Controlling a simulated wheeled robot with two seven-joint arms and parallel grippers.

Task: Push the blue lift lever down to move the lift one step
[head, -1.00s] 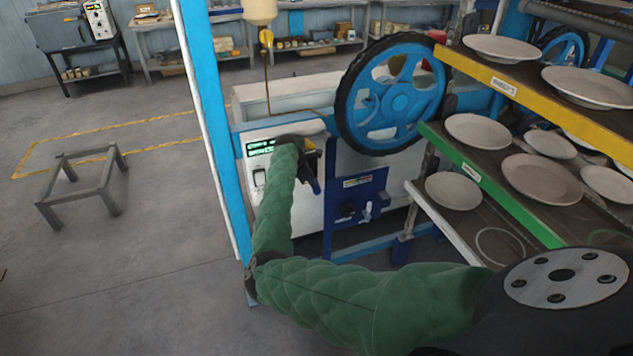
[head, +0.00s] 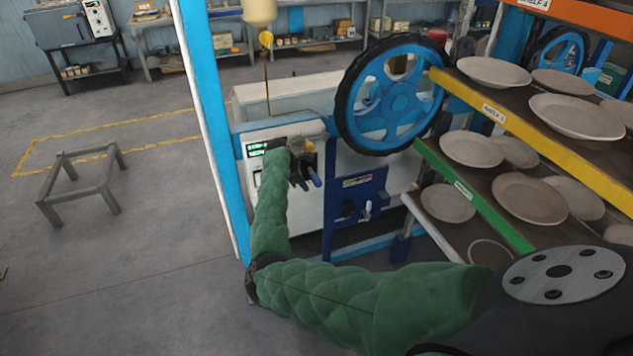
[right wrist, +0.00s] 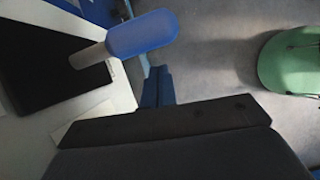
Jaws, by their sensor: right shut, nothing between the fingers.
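The blue lift lever (head: 316,177) sticks out of the white panel, under a yellow part. In the right wrist view its rounded blue handle (right wrist: 142,33) sits on a pale stem. My right gripper (head: 303,183) is at the panel, close beside the lever, shut and empty. Its narrow dark-blue fingers (right wrist: 157,88) show together in the right wrist view, just below the handle in the picture. I cannot tell whether they touch it. The wrist hides part of the panel. My left gripper is not in view.
The lift rack holds plates on green (head: 470,195), yellow (head: 550,145) and orange (head: 575,14) edged shelves at the right. A large blue wheel (head: 397,102) stands behind my gripper. A blue lever box (head: 356,196) is right of the panel. Floor at left holds a low frame (head: 82,183).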

